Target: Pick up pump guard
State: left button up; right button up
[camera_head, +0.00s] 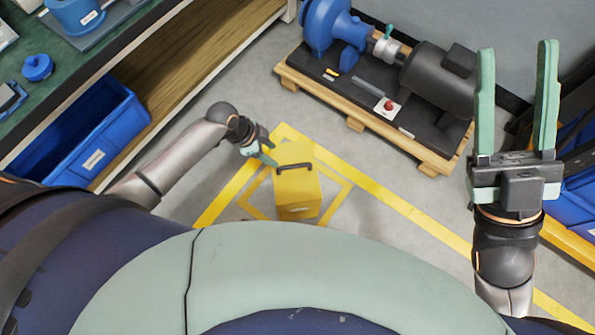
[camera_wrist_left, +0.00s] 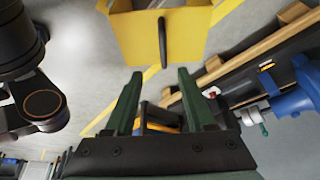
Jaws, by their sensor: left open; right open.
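The pump guard (camera_head: 297,192) is a yellow box with a black handle (camera_head: 294,167) on top. It stands on the floor inside a yellow taped outline. In the left wrist view the guard (camera_wrist_left: 185,32) is at the top, with its dark handle (camera_wrist_left: 162,42) just beyond my fingertips. My left gripper (camera_head: 267,154) is beside the guard's upper left corner, close to the handle. In the left wrist view its fingers (camera_wrist_left: 160,76) are apart with nothing held between them. My right gripper (camera_head: 517,50) is raised at the right, open and empty.
A blue pump (camera_head: 330,25) with a dark motor (camera_head: 437,78) sits on a wooden pallet (camera_head: 350,122) behind the guard. A green-topped bench (camera_head: 60,75) with a blue bin (camera_head: 85,135) below stands at the left. Grey floor is clear around the guard.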

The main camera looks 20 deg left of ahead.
pick_arm(q)
jog(key=b, duration=0.4)
send_over(294, 165)
jog(key=s+a, duration=0.2)
jog(key=a, duration=0.1)
notch_tip(294, 165, down, 7)
jog(key=shift+r, duration=0.1)
jog(key=b+x, duration=0.2)
jog(key=x, duration=0.1)
jog(key=b+x, duration=0.1)
jog(key=x, duration=0.1)
jog(key=shift+w+d, duration=0.25)
jog(key=shift+w, duration=0.15)
pick_arm(e)
notch_tip(294, 165, down, 8)
jog(key=m, duration=0.1)
jog(key=shift+a+r, duration=0.2)
jog(key=shift+a, duration=0.15)
pick_arm(q)
jog(key=shift+c, duration=0.2)
grip_shut()
pick_arm(e)
jog(key=shift+r, duration=0.1)
pick_arm(q)
jog(key=shift+w+r, duration=0.1)
jog(key=shift+r, duration=0.15)
pick_arm(e)
jog(key=shift+r, duration=0.1)
